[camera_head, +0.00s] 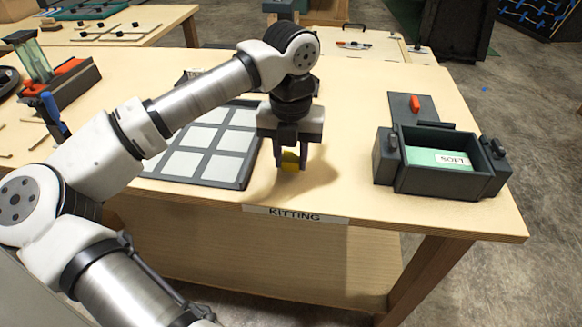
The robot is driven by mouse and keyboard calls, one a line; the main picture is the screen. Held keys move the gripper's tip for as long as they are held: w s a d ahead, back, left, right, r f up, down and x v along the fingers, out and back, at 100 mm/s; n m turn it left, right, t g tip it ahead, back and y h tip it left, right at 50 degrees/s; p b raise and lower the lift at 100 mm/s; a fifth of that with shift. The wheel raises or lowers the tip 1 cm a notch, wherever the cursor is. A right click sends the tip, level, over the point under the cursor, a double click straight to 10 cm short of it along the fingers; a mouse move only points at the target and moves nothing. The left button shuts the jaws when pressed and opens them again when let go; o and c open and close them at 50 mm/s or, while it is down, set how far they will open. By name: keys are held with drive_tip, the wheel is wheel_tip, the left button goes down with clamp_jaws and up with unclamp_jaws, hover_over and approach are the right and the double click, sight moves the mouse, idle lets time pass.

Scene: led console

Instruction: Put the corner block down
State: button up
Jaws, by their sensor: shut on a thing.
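My gripper (290,160) points straight down over the front part of the wooden table (340,215), just right of the grey tray. It is shut on a small yellow block (290,161), which I take to be the corner block. The fingers hide the sides of the block. I cannot tell whether its underside touches the table or is slightly above it. The dark grey tray (240,184) has several pale square compartments, and my arm hides part of its back.
A dark box (410,182) with a green labelled insert stands at the right. Behind it lies a grey plate (398,106) with a red piece. A dark holder (60,92) with red parts stands at the left. The tabletop between gripper and box is clear.

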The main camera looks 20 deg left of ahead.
drive_tip(key=shift+f, duration=0.85)
drive_tip(key=shift+f, duration=0.1)
drive_tip(key=shift+f+b, duration=0.15)
drive_tip(key=shift+b, duration=0.25)
drive_tip(key=o, duration=0.9)
drive_tip(key=shift+o, duration=0.2)
drive_tip(key=shift+r, duration=0.2)
